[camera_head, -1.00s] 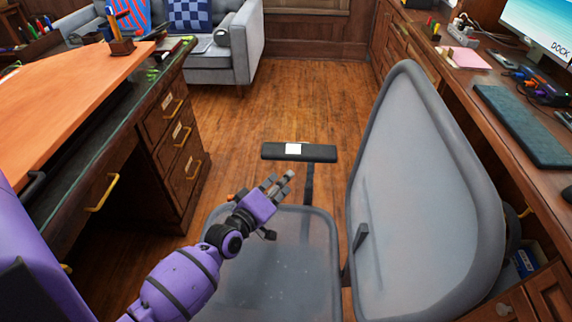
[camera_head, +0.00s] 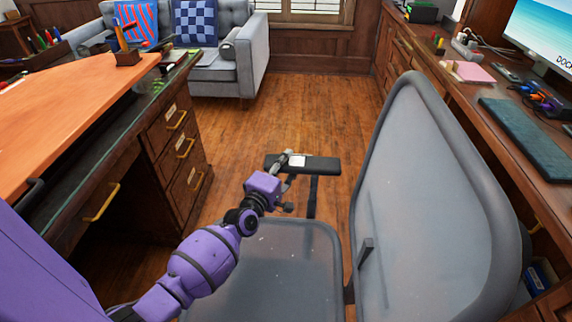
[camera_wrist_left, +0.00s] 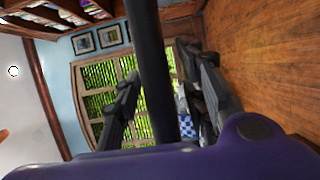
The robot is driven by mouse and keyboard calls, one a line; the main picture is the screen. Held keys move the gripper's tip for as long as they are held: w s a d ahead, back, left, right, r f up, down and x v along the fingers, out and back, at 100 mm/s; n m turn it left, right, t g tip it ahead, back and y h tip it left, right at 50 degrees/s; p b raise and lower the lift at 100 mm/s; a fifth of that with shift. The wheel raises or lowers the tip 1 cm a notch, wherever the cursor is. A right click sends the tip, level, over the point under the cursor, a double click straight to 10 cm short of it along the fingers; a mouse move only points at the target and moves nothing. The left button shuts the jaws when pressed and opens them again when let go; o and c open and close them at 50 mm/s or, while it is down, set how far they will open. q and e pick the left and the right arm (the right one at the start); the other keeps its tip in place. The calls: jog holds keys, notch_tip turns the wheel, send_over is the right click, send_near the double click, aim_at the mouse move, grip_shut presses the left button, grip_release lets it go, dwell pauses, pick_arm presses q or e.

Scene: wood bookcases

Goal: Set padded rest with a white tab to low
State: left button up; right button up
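The padded rest (camera_head: 322,164) is a black armrest pad on a dark post (camera_head: 312,198) beside the grey chair seat. A white tab (camera_head: 298,161) sits on its top, left of the middle. My left gripper (camera_head: 289,182) is at the near left side of the pad; one finger overlaps the pad's edge near the tab. In the left wrist view, the fingers (camera_wrist_left: 165,92) are spread apart. A dark bar (camera_wrist_left: 152,60) runs between them, with gaps on both sides; I cannot tell whether it is the rest's post. My right gripper is not in view.
The chair's backrest (camera_head: 430,200) rises on the right and its seat (camera_head: 275,275) lies below my arm. A wooden desk with drawers (camera_head: 180,150) stands on the left, a computer desk (camera_head: 500,105) on the right. Wooden floor (camera_head: 285,110) beyond the rest is clear.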

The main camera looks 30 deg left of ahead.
pick_arm(q)
jog(key=shift+c, duration=0.3)
grip_shut()
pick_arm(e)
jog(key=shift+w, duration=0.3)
